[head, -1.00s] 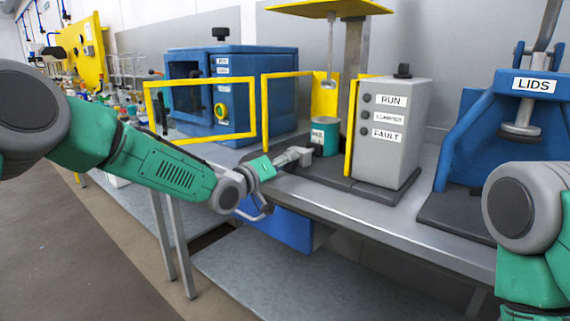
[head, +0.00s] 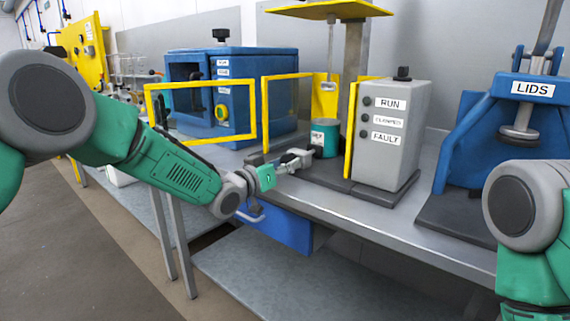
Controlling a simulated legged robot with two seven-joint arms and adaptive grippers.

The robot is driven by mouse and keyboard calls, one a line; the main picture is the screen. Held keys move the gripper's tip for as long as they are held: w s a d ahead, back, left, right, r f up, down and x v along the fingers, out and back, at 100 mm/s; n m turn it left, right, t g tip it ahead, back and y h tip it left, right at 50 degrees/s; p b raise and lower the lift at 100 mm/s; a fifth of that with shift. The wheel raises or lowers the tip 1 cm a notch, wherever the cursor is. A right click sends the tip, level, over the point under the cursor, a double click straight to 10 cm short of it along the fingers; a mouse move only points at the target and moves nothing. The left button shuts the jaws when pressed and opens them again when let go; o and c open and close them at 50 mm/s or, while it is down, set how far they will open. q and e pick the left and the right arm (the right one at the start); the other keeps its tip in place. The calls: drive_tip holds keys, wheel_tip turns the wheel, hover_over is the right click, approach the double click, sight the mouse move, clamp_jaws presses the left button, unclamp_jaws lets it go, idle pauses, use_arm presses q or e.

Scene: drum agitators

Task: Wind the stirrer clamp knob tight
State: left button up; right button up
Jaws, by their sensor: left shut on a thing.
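The stirrer stands on the bench, with a grey control box (head: 389,135) labelled RUN, CLAMPED and FAULT, and a yellow-topped column behind it. A green tin (head: 324,137) sits on its dark base under the stirrer shaft. My left gripper (head: 300,159) reaches in from the left, low beside the tin. It is shut on the clamp knob, which its fingers mostly hide. How tight the knob is cannot be seen. My right arm shows at the right edge, but its gripper is out of view.
An open yellow guard frame (head: 259,113) stands just behind and left of my left wrist. A blue cabinet (head: 212,92) is at the back left. A blue LIDS press (head: 508,140) stands at the right. The bench front edge is below my left gripper.

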use_arm(q)
drive_tip(key=shift+s+f+m, duration=0.1)
drive_tip(key=shift+f+m, duration=0.45)
drive_tip(key=shift+m, duration=0.15)
drive_tip(key=o, duration=0.9)
drive_tip(key=shift+c, duration=0.2)
drive_tip(key=shift+w+r, duration=0.1)
drive_tip(key=shift+w, duration=0.1)
drive_tip(key=shift+r, duration=0.15)
drive_tip(key=v, duration=1.2)
drive_tip(key=shift+f, duration=0.25)
drive_tip(key=shift+w, duration=0.1)
